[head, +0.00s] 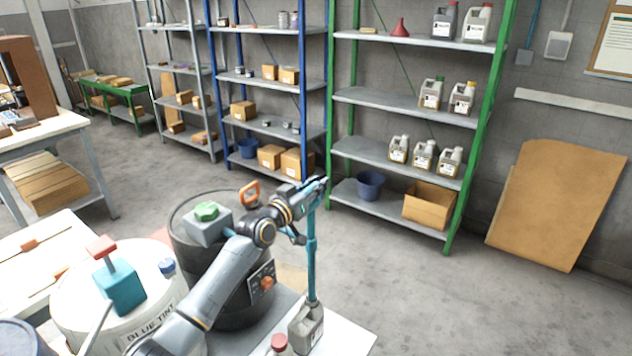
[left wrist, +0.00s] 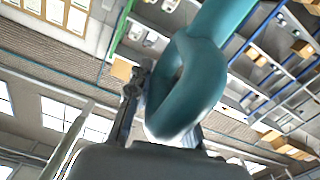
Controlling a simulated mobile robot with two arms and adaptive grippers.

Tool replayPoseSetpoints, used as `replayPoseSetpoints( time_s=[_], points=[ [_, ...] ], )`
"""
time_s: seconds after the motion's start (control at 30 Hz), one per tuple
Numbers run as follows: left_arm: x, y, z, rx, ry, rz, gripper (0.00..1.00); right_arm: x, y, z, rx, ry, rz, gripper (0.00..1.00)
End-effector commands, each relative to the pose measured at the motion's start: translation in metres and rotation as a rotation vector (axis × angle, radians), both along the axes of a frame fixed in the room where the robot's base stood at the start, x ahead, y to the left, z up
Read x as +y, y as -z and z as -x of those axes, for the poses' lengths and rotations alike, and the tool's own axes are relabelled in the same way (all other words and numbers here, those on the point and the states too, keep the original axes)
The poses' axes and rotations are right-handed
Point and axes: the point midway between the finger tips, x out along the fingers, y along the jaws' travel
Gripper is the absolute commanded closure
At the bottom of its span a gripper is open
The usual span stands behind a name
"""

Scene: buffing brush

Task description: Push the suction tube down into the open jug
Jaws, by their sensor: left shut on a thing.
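The teal suction tube (head: 312,255) stands upright in the head view. Its lower end meets the mouth of the grey jug (head: 305,328), which stands on a white surface at the bottom. How deep the tube sits in the jug cannot be seen. My left gripper (head: 308,198) is at the top of the tube, well above the jug, and is shut on it. In the left wrist view a teal looped part of the tube (left wrist: 200,85) fills the middle, between the dark fingers. My right gripper is not in view.
A dark drum (head: 190,235) and a white "BLUE TINT" drum (head: 150,320) stand left of the jug, under and beside my left arm. A red-capped bottle (head: 279,345) stands close to the jug. Shelves with jugs and boxes are at the back. The floor at right is clear.

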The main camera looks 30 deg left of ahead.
Motion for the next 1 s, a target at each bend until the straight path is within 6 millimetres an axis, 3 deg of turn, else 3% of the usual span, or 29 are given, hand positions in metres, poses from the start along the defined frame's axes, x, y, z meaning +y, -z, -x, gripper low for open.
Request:
replayPoseSetpoints(
  time_s=[0.03,0.33,0.5,0.97,1.0],
  points=[
    [-0.002,0.029,0.0,0.009,0.004,0.003,1.0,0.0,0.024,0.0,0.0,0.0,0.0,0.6],
    [-0.002,0.084,0.0,0.009,0.004,0.004,1.0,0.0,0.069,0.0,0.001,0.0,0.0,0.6],
    [-0.002,0.096,0.0,0.009,0.005,0.004,1.0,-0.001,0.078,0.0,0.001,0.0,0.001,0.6],
    [-0.003,0.102,0.001,0.015,0.006,0.003,1.0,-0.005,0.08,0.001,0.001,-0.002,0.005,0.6],
    [-0.004,0.102,0.001,0.016,0.006,0.003,0.71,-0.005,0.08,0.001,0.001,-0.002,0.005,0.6]
  ],
)
